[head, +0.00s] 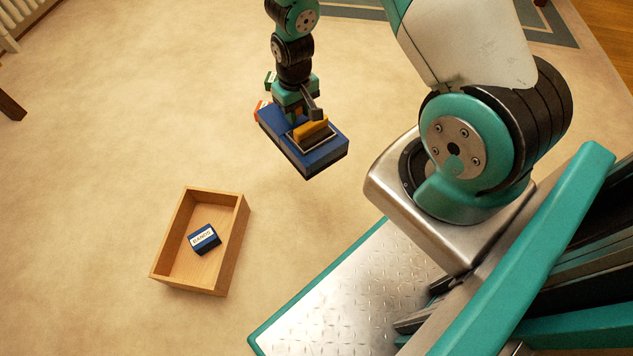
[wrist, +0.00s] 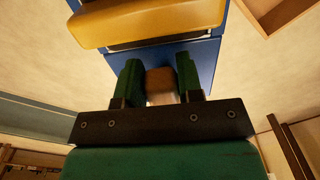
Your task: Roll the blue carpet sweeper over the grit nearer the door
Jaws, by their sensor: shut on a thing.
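The blue carpet sweeper (head: 318,160) is a flat blue box with a dark lower edge and a yellow part on top; it lies under my arm on the pale carpet in the head view. In the wrist view its blue top (wrist: 205,65) and rounded yellow part fill the upper middle. My gripper (wrist: 160,82) is shut on a brown knob-like grip (wrist: 160,80) of the sweeper, with a green finger on each side. I cannot tell whether the sweeper touches the carpet. No grit and no door can be made out.
An open wooden tray (head: 233,250) stands on the carpet left of my base, holding a small blue labelled box (head: 204,239). A small green thing (head: 270,79) and an orange one (head: 262,104) show behind the sweeper.

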